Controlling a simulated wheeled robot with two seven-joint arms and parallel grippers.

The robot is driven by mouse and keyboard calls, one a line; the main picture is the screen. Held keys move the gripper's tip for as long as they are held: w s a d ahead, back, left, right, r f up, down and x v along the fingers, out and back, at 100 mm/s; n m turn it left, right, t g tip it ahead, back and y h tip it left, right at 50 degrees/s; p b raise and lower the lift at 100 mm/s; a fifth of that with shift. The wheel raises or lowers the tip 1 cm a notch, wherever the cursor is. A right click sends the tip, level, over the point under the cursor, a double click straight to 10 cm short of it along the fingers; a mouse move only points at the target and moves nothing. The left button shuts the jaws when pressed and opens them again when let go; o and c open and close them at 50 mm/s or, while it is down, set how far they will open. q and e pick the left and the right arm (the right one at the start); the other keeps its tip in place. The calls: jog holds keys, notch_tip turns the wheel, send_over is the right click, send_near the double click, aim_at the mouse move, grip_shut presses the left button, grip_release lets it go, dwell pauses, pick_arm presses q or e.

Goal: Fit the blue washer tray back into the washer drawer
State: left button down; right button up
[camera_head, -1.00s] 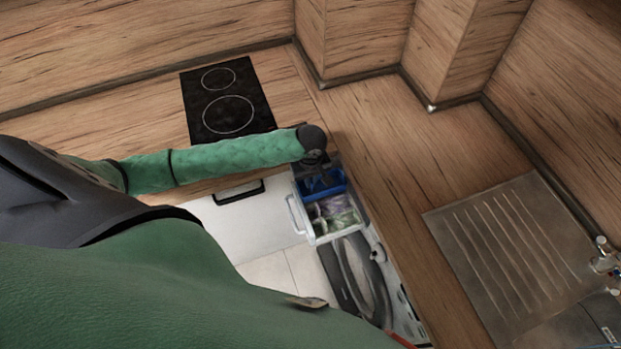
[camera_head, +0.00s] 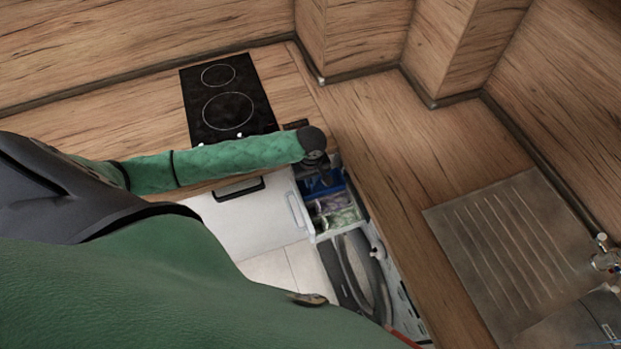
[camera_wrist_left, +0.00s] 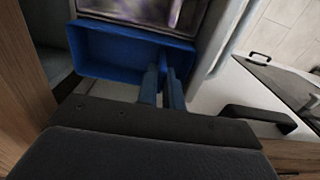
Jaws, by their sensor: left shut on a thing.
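The blue washer tray (camera_head: 337,181) shows at the back end of the washer drawer (camera_head: 296,213), partly hidden by my left wrist in the head view. In the left wrist view the tray (camera_wrist_left: 115,52) is an open blue box beside a compartment with purple contents. My left gripper (camera_wrist_left: 165,82) is shut on the tray's wall; in the head view the gripper (camera_head: 320,182) points down over the drawer. The tray appears in line with the drawer, but I cannot tell whether it is fully seated. My right gripper is not in view.
The pulled-out drawer holds purple and green contents (camera_head: 336,212). The washer's round door (camera_head: 365,280) is below it. A wooden worktop edge runs close to the right of the drawer. A black hob (camera_head: 228,105) lies behind my left forearm, and a metal sink drainer (camera_head: 505,250) is at right.

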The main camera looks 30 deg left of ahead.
pick_arm(q)
jog(key=shift+f, duration=1.25)
jog(key=c, duration=1.5)
grip_release()
jog(key=shift+b, duration=0.3)
